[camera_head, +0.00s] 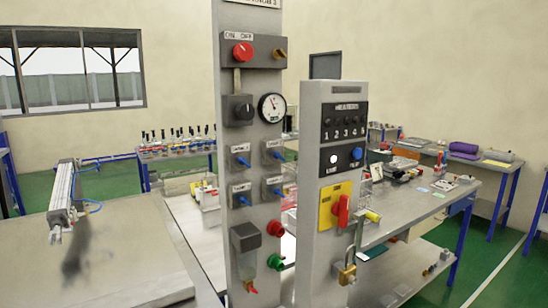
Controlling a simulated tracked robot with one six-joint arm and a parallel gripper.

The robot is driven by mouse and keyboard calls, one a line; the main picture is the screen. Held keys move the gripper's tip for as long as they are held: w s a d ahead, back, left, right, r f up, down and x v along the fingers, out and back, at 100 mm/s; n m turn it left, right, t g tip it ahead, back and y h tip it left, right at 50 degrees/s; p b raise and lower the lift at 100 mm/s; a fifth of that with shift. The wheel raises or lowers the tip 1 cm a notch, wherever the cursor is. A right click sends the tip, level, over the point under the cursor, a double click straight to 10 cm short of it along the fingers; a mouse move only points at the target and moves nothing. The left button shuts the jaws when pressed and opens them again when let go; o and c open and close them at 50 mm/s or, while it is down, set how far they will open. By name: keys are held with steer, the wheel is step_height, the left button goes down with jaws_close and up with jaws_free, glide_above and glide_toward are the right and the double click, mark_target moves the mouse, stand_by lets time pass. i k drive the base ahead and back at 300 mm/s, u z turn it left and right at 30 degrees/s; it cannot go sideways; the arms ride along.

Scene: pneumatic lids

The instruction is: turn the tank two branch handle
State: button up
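A tall grey panel (227,130) stands in the middle of the picture. It carries blue lever handles on grey blocks in two rows: upper left (242,161), upper right (278,155), lower left (243,200) and lower right (277,190). Small white labels sit above them, too small to read, so I cannot tell which is the tank two branch. All the blue levers point sideways and slightly down to the right. My gripper is not in view.
A shorter panel (312,185) with a red handle (342,212) and a padlock (346,266) stands close on the right. A cylinder with a blue hose (63,190) is above the bench (110,262) at left. A round gauge (272,107) sits above the levers.

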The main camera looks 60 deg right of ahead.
mark_target(276, 155)
steer(key=u, duration=0.05)
steer(key=k, duration=1.95)
steer(key=z, duration=0.4)
steer(key=i, duration=1.65)
